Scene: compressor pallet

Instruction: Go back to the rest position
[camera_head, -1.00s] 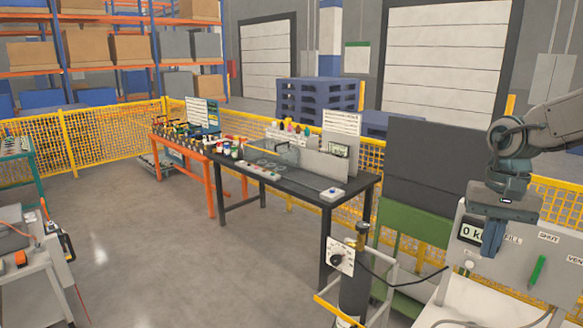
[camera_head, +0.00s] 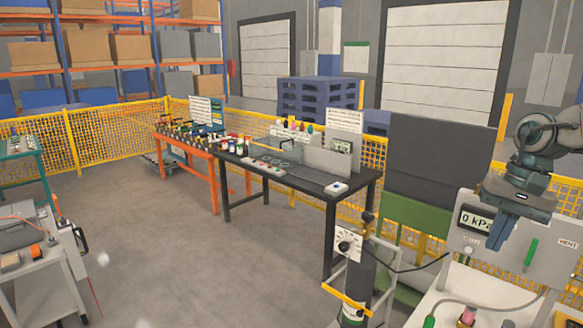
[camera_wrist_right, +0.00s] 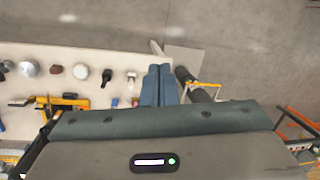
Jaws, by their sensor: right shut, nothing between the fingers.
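My right gripper (camera_head: 503,232) hangs at the right of the head view, in front of the grey panel with the pressure display. Its fingers are shut together with nothing between them and point down. In the right wrist view the two blue-grey fingers (camera_wrist_right: 158,86) lie side by side over the edge of a pale bench top. My left gripper is not in view.
The pressure panel (camera_head: 558,257) stands behind the right gripper, with a green handle (camera_head: 531,251). A dark cylinder (camera_head: 359,275) on a trolley stands left of it. A black workbench (camera_head: 310,184) is further back. The grey floor (camera_head: 170,240) at left centre is open.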

